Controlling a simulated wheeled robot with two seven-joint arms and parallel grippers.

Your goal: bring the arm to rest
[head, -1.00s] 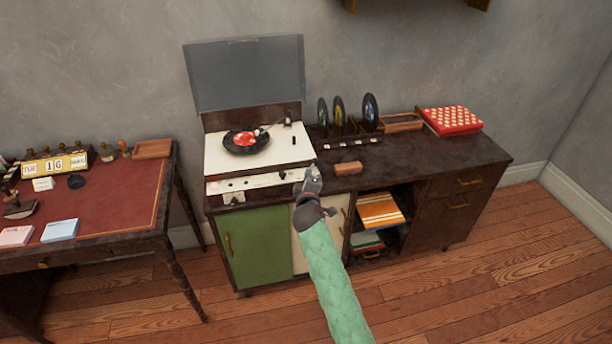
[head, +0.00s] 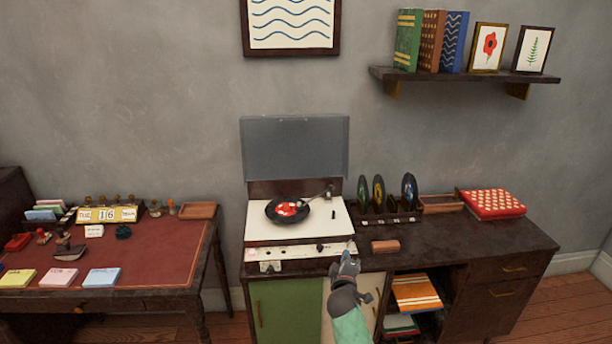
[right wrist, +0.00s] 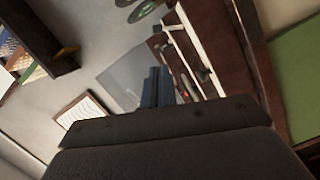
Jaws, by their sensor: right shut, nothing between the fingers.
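My right gripper (head: 349,246) is shut and empty. It is in front of the sideboard (head: 450,252), by the front edge of the record player (head: 258,228). In the right wrist view its closed fingers (right wrist: 155,86) point toward the record player and the wall. My right arm (head: 350,328) comes in from the bottom of the head view. My left gripper is not in view.
The record player's lid (head: 294,147) is up, with a black record (head: 273,212) on the platter. A brown block (head: 385,246) lies close right of my gripper. A desk (head: 180,262) stands at left. A shelf (head: 440,77) hangs above.

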